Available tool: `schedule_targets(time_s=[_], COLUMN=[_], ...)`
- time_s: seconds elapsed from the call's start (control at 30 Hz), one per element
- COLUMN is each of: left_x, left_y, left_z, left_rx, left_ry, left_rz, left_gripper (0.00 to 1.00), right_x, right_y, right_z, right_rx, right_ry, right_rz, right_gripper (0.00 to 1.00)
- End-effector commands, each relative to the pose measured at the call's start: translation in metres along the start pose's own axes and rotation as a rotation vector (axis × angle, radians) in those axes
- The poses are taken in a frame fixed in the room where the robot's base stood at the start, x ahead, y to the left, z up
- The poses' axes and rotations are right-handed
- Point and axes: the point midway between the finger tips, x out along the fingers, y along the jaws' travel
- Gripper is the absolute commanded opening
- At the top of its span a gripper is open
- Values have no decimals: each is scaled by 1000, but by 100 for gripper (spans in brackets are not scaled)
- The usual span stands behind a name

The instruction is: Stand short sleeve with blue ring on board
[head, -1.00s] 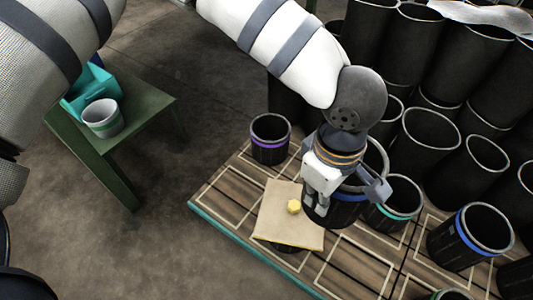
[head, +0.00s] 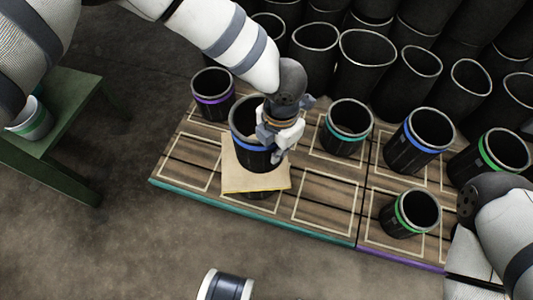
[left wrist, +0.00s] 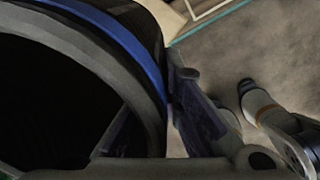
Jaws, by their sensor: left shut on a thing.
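The short black sleeve with the blue ring (head: 251,150) is upright over the tan square board (head: 240,184). I cannot tell whether its base touches the board. My left gripper (head: 273,149) is shut on the right side of the sleeve wall. In the left wrist view, the sleeve's open mouth and blue band (left wrist: 135,45) fill the left side, with a finger against the wall. The board lies on something dark, mostly hidden beneath it. My right arm enters at the right, with its gripper out of view.
The board is above a slatted wooden platform (head: 327,205) with pale outlined rectangles. Sleeves with purple (head: 213,95), teal (head: 347,128), blue (head: 420,142) and green (head: 409,214) rings stand around. Tall black sleeves crowd the back. A green table (head: 62,112) is at left.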

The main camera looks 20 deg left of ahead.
Motion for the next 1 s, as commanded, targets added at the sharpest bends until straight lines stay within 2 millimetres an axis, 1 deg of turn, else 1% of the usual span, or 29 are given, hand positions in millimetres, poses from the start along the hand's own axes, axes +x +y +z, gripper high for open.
schedule_targets(time_s=[0.03, 0.27, 0.37, 0.4, 0.43, 0.5, 0.73, 1.0], left_x=[12, 28, 46, 56, 63, 72, 69, 77], left_y=[6, 22, 34, 32, 31, 31, 32, 31], left_z=[0, 0, -1, -1, -1, 0, 0, 0], left_rx=[-2, -1, -1, 2, 3, 2, 1, 1], left_ry=[3, 0, 3, 4, 4, 2, -2, -1], left_rz=[0, 1, 1, -1, 0, 0, 2, 1], left_gripper=[0, 0, 0, 0, 0, 0, 0, 0], right_x=[5, 10, 17, 21, 23, 26, 24, 27], right_y=[0, -1, -1, -2, -2, -2, -2, -2], right_z=[-2, -4, -6, -8, -9, -10, -9, -10], right_rx=[-1, -2, -2, -3, -3, -4, -4, -4], right_ry=[-8, -17, -27, -33, -37, -42, -39, -43], right_rz=[0, 0, 0, 0, 0, 0, -1, -1], right_gripper=[40, 40, 40, 40, 40, 40, 40, 40])
